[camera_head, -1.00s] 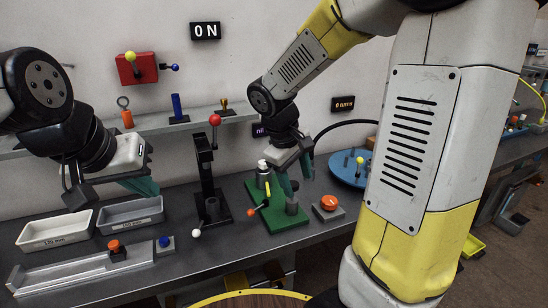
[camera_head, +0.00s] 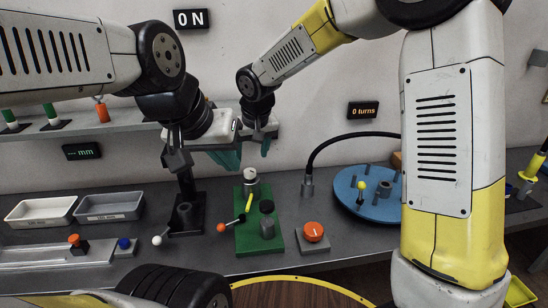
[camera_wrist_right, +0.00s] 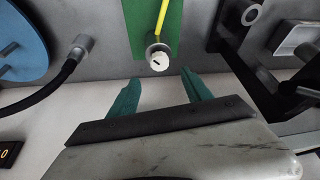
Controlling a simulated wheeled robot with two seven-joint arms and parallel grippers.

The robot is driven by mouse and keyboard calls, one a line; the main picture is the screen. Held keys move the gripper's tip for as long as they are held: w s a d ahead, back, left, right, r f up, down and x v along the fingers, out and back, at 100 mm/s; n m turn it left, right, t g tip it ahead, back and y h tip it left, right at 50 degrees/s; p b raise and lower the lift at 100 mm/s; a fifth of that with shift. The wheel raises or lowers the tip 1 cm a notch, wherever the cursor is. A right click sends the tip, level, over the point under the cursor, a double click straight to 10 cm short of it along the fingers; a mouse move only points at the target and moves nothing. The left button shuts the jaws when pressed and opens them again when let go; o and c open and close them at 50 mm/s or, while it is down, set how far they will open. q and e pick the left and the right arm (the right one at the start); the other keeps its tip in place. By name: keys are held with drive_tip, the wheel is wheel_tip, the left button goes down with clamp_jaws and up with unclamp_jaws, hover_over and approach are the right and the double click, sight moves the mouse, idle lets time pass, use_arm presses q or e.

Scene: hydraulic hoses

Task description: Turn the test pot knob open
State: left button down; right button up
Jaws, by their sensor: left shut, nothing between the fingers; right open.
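A green board (camera_head: 258,236) on the bench carries a white-topped knob (camera_head: 250,176) at its back, a yellow lever (camera_head: 249,200) and a dark-capped cylinder (camera_head: 267,222). In the right wrist view the white knob (camera_wrist_right: 158,60) has a dark line on its face. An orange knob (camera_head: 313,232) sits on a grey block right of the board. No label shows which is the test pot knob. My right gripper (camera_wrist_right: 158,88) is open and empty, the white knob beyond its fingertips. My left gripper (camera_head: 226,158) is shut and empty, partly hiding the right hand.
A sign reading "0 turns" (camera_head: 363,110) hangs on the wall. A black stand (camera_head: 186,215) is left of the board, a blue round plate (camera_head: 352,204) and black hose (camera_head: 345,137) right. My arms cross close together above the board.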

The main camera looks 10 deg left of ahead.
sight(249, 171)
drive_tip(key=x, duration=0.7)
drive_tip(key=shift+w+f, duration=0.15)
drive_tip(key=shift+f, duration=0.2)
drive_tip(key=shift+c, duration=0.4)
clamp_jaws()
drive_tip(key=shift+n, duration=0.4)
drive_tip(key=n+g+y, duration=0.1)
drive_tip(key=n, duration=0.1)
drive_tip(key=shift+d+n, duration=0.1)
drive_tip(key=shift+n, duration=0.3)
drive_tip(key=n, duration=0.2)
drive_tip(key=n+g+y, duration=0.1)
drive_tip(key=n, duration=0.2)
drive_tip(key=shift+g, duration=0.3)
